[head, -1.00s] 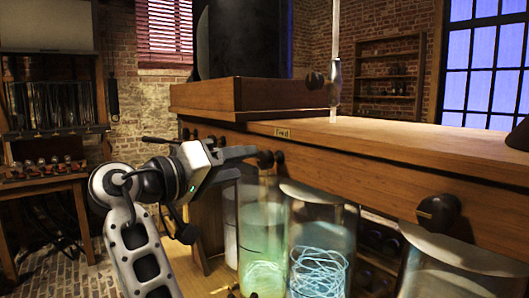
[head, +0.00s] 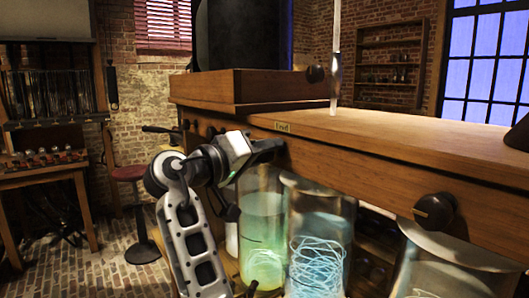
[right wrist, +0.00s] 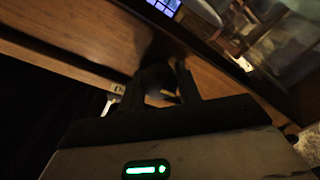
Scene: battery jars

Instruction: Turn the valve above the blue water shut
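The jar of blue water (head: 320,250) stands under the wooden bench beam, with pale coiled wire inside. To its left is a jar of green liquid (head: 263,235). My right gripper (head: 274,148) is up against the beam's front face, above the gap between these jars, and hides the valve knob there. In the right wrist view its two fingers (right wrist: 168,82) are apart, one on each side of a dark, dim shape at the wood. Whether they touch it is hard to see. My left gripper is out of view.
Another dark knob (head: 436,211) sits on the beam at right, above a jar of pale contents (head: 450,275). A stool (head: 135,175) stands at left on open brick floor.

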